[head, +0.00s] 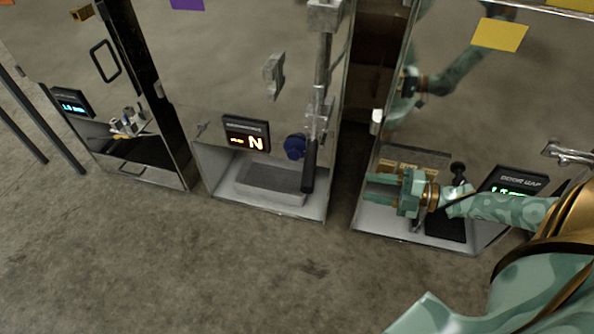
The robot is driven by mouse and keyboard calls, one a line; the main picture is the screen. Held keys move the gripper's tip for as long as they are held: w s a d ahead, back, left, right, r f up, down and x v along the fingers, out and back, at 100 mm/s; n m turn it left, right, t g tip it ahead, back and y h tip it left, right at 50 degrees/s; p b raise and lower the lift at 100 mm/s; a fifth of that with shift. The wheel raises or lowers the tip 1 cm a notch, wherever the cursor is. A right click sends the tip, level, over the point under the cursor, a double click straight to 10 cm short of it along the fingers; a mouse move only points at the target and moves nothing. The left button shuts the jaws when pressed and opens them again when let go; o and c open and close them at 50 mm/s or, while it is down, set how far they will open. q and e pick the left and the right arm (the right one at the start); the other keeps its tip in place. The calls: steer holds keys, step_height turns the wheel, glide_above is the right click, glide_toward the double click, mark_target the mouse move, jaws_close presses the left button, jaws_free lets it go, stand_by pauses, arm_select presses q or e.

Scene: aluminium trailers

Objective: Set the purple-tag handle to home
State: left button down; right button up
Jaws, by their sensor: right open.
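The purple tag (187,4) is cut off by the top edge, on the middle metal cabinet (225,60). On that cabinet's right side a long metal rod ends in a lever handle with a black grip (309,165), hanging down nearly vertical. A small grey handle (274,75) sits higher on its front; I cannot tell which of these the tag names. A display (246,134) there shows orange characters. My right gripper (382,187) is open and empty, pointing left, in front of the right cabinet, apart from and right of the black grip. My left gripper is out of view.
The right cabinet has a yellow tag (500,34), a black-knobbed lever (457,170) and a display (515,183). The left cabinet has a black pull handle (105,61). The concrete floor (180,260) in front is clear.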

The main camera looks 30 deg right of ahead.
mark_target(307, 167)
steer(key=s+a+r+n+y, duration=0.1)
steer(key=a+r+n+y, duration=0.4)
steer(key=r, duration=0.3)
steer(key=b+x, duration=0.1)
steer(key=x, duration=0.3)
steer(key=b+x, duration=0.1)
steer(key=x, duration=0.4)
steer(key=b+x, duration=0.1)
steer(key=x, duration=0.3)
steer(key=shift+w+a+f, duration=0.1)
steer(key=shift+w+f, duration=0.1)
steer(key=shift+w, duration=0.15)
steer(key=shift+w+a+r+b, duration=0.3)
steer(key=shift+w+a, duration=0.1)
steer(key=shift+a, duration=0.1)
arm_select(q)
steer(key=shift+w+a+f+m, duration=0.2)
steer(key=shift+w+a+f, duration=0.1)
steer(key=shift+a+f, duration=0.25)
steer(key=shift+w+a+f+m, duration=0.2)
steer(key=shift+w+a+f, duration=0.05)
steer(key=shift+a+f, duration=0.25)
arm_select(e)
jaws_close()
